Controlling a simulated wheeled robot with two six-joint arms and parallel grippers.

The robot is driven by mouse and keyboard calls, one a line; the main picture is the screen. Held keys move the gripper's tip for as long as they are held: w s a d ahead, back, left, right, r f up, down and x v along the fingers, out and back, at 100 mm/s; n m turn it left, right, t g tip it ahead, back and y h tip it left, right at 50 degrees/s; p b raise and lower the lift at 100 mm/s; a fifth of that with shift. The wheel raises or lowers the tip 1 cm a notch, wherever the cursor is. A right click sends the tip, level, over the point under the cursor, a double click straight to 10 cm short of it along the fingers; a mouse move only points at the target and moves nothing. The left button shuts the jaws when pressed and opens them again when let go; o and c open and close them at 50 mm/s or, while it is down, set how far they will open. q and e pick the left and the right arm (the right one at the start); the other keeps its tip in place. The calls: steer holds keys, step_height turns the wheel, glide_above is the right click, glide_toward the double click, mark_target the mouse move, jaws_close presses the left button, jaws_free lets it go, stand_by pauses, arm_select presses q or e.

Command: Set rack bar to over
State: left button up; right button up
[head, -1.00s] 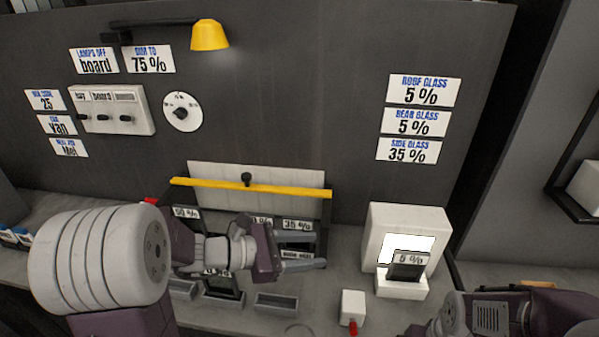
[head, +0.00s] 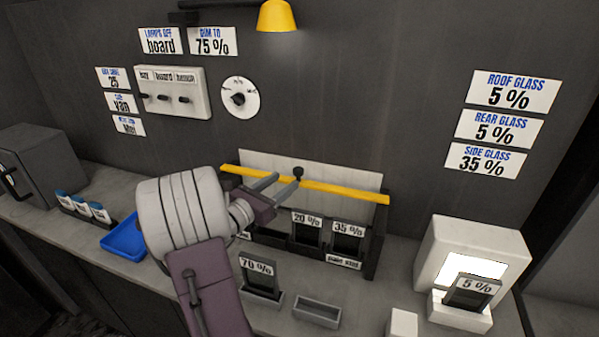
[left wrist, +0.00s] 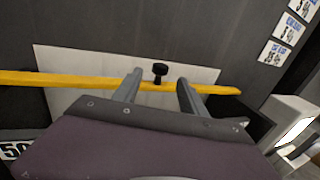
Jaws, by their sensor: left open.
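The yellow rack bar (head: 345,192) lies across the top front of the dark rack (head: 374,245), before a pale back panel (head: 255,160). A black knob (head: 298,172) stands at the bar's middle. My left gripper (head: 282,182) is open at the bar, its fingers pointing toward the knob. In the left wrist view the knob (left wrist: 159,69) shows between the two open fingertips (left wrist: 158,82), and the bar (left wrist: 75,80) runs across behind the fingers. I cannot tell whether either finger touches it. My right gripper is out of view.
Film samples marked 20 % (head: 306,230) and 35 % (head: 348,238) stand in the rack. A 70 % sample (head: 260,275) and an empty holder (head: 317,312) are in front. A white lit box (head: 480,240) stands right; a blue tray (head: 124,238) lies left.

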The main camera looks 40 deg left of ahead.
mark_target(295, 174)
arm_select(q)
steer(key=w+p, duration=0.1)
steer(key=w, duration=0.6)
steer(key=shift+w+d, duration=0.1)
steer(key=shift+w, duration=0.25)
jaws_close()
stand_by(0.9)
